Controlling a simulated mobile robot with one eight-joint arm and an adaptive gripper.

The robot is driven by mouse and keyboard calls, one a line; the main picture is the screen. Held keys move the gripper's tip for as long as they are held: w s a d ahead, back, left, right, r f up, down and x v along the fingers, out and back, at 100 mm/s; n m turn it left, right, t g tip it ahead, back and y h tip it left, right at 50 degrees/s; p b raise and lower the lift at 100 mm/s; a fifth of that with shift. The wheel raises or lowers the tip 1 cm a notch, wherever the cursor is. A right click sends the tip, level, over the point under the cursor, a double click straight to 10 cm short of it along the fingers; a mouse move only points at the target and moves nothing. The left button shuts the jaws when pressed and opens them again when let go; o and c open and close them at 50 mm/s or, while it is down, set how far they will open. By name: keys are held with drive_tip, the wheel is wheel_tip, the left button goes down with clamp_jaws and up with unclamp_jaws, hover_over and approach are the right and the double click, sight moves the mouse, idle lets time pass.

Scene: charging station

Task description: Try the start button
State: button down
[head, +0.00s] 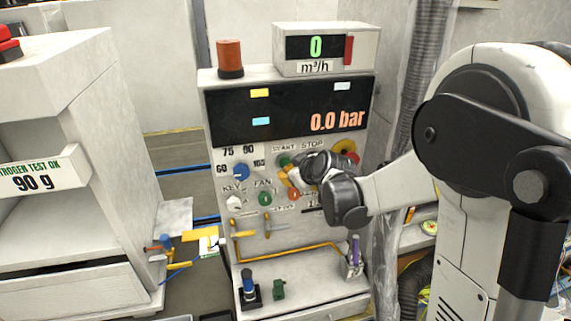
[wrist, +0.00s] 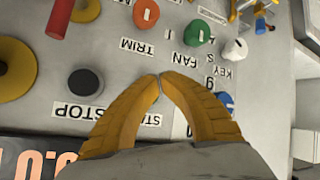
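The control panel (head: 222,211) stands upright in front of me. The START label (head: 283,148) is on it, with a small green button (head: 284,160) just below, partly covered by my gripper (head: 289,176). In the wrist view the panel is upside down; my yellow fingers (wrist: 160,78) meet at their tips, empty, and cover part of the START label (wrist: 152,120). I cannot tell whether the fingertips touch the panel.
Below START are a blue knob (head: 241,172), a green FAN knob (head: 265,198), an orange TRIM knob (head: 293,194) and a white KEY knob (head: 235,202). The display (head: 338,121) reads 0.0 bar; the flow meter (head: 316,47) reads 0. A white cabinet (head: 130,170) stands left.

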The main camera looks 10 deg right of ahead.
drive_tip(key=shift+w, duration=0.2)
drive_tip(key=shift+w, duration=0.25)
drive_tip(key=shift+w, duration=0.5)
idle(0.7)
drive_tip(key=shift+s, duration=0.1)
drive_tip(key=shift+s+b, duration=0.35)
drive_tip(key=shift+s, duration=0.45)
drive_tip(key=s, duration=0.5)
idle(0.4)
drive_tip(key=shift+s, duration=0.1)
idle(0.4)
